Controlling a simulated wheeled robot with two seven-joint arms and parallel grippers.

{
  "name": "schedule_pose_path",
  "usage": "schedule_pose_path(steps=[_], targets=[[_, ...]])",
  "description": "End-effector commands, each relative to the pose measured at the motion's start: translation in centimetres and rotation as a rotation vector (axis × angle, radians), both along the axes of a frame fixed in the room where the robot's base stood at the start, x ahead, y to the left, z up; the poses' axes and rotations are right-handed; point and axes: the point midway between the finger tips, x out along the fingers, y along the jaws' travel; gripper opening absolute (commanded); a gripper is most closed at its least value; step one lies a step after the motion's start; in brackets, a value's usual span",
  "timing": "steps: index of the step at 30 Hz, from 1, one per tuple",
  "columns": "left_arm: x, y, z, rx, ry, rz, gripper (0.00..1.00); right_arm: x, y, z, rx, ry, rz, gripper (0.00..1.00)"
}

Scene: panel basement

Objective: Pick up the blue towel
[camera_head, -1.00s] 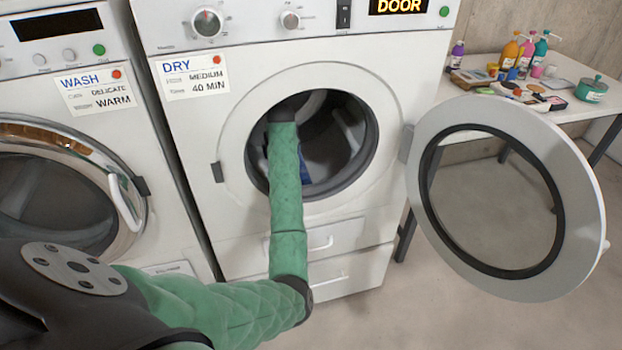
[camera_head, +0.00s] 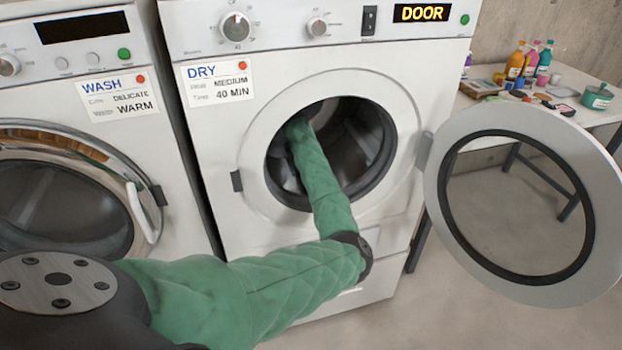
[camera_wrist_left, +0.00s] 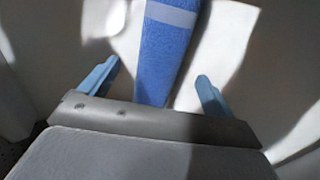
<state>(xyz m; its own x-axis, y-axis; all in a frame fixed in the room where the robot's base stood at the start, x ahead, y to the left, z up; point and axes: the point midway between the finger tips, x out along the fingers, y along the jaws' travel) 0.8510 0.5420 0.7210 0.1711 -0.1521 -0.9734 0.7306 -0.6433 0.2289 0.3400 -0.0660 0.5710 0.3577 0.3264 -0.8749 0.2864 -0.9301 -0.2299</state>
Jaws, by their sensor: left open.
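The blue towel (camera_wrist_left: 164,55) shows in the left wrist view as a blue strip with a pale band near its top, running down between my fingers. My left gripper (camera_wrist_left: 155,85) is open, with one light-blue finger on each side of the towel. The gripper and the towel are hidden there. My right gripper is not in view.
The dryer door (camera_head: 437,185) stands open to the right. A washer (camera_head: 120,130) with its round door shut stands at the left. A table (camera_head: 455,106) with bottles (camera_head: 515,62) and small items is at the back right.

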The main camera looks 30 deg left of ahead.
Motion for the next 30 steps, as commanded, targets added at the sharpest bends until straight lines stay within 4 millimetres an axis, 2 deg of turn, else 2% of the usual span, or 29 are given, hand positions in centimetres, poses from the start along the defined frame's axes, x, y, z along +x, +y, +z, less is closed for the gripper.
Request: schedule_pose_path(steps=[8, 13, 21, 22, 27, 30], targets=[[0.2, -1.4, -3.0, -0.001, 0.001, 0.000, 0.89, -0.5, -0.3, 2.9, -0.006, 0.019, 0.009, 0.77], [0.4, -1.5, -4.7, -0.001, 0.001, 0.001, 0.89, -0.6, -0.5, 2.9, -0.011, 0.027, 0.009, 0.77], [0.5, -1.5, -5.1, 0.000, 0.000, 0.001, 0.89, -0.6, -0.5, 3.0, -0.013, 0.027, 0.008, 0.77], [0.5, -1.5, -5.0, 0.000, 0.000, 0.001, 0.87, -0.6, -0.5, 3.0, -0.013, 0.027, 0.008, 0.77], [0.5, -1.5, -5.0, 0.000, 0.000, 0.001, 0.54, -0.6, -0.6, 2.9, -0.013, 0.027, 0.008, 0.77], [0.5, -1.5, -5.0, 0.000, 0.000, 0.001, 0.38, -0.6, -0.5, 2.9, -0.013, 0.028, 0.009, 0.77]])
